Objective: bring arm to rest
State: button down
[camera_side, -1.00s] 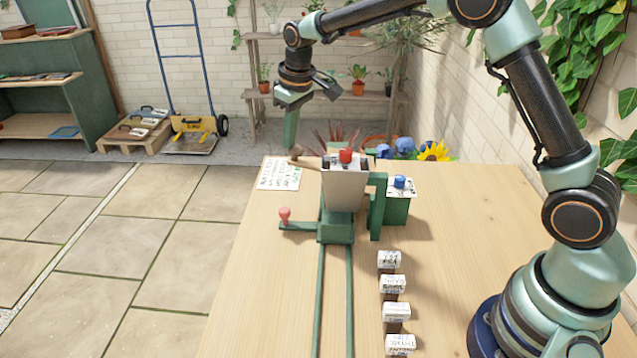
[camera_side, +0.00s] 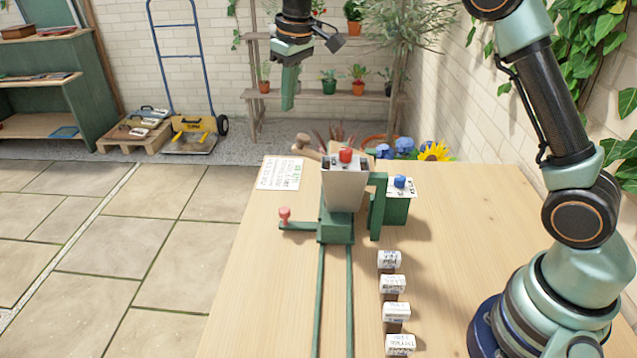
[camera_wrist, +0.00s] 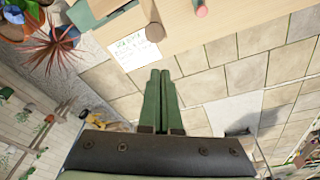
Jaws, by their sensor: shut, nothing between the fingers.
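My gripper (camera_side: 289,90) is raised high above the far end of the table in the side view, pointing down. Its green fingers are shut and empty. In the wrist view the two fingers (camera_wrist: 160,75) lie side by side, with table edge and paving beyond them. Below it in the side view stands a pale hopper (camera_side: 345,188) with a red knob (camera_side: 346,155) on top, on a green rail stand (camera_side: 336,230). My gripper is clear of all of these.
A printed sheet (camera_side: 279,173) lies on the table's far left corner. A green box with a blue knob (camera_side: 399,181) stands right of the hopper. Several white-labelled blocks (camera_side: 393,284) line the table (camera_side: 270,290). A plant shelf (camera_side: 330,95) stands behind.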

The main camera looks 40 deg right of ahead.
jog(key=shift+r, duration=0.1)
jog(key=s+d+r+m+t, duration=0.1)
jog(key=s+r, duration=0.2)
jog(key=s, duration=0.3)
jog(key=s+d+r+t, duration=0.1)
jog(key=s+d+r, duration=0.1)
jog(key=s, duration=0.4)
jog(key=s+d+f+m+t, duration=0.1)
jog(key=s+f, duration=0.4)
jog(key=s, duration=0.8)
jog(key=shift+s+d+f+m, duration=0.15)
jog(key=shift+s+m, duration=0.15)
jog(key=shift+m, duration=0.2)
